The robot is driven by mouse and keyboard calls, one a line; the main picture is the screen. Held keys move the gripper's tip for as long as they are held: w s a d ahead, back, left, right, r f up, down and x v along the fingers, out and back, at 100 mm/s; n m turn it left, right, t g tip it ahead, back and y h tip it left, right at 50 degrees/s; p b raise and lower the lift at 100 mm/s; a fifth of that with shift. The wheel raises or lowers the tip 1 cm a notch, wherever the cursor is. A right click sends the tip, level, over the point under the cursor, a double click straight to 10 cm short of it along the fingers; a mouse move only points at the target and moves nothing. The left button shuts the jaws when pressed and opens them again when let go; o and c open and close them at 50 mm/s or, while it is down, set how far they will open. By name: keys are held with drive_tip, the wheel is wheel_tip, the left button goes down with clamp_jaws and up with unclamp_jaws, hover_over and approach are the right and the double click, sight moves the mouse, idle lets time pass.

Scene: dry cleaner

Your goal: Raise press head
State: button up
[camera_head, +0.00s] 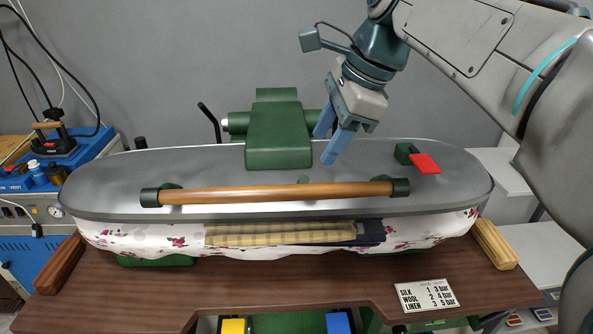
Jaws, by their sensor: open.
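The press head (222,168) is a long grey metal plate with rounded ends, lowered over the padded floral buck (130,238). A wooden handle bar (280,194) with black end caps runs along its front edge. A green arm block (278,130) stands at its back middle. A folded yellow checked cloth (280,234) and a dark cloth (371,232) lie between head and buck, partly hidden. My gripper (330,143) has blue fingers, is open and empty, and points down over the right half of the head, behind the handle bar in the picture.
A red tab (424,164) sits on the head's right side. A wooden block (495,244) and a label card (427,295) lie at the right of the brown table (250,287). A dark wooden block (60,264) lies left. An iron (54,140) stands on the blue unit.

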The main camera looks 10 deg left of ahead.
sight(286, 187)
drive_tip(key=shift+m, duration=0.4)
drive_tip(key=x, duration=0.4)
drive_tip(key=a+x, duration=0.1)
drive_tip(key=x, duration=0.3)
drive_tip(key=a+b+x, duration=0.1)
drive_tip(key=x, duration=0.3)
drive_tip(key=shift+a, duration=0.2)
drive_tip(key=shift+s, duration=0.1)
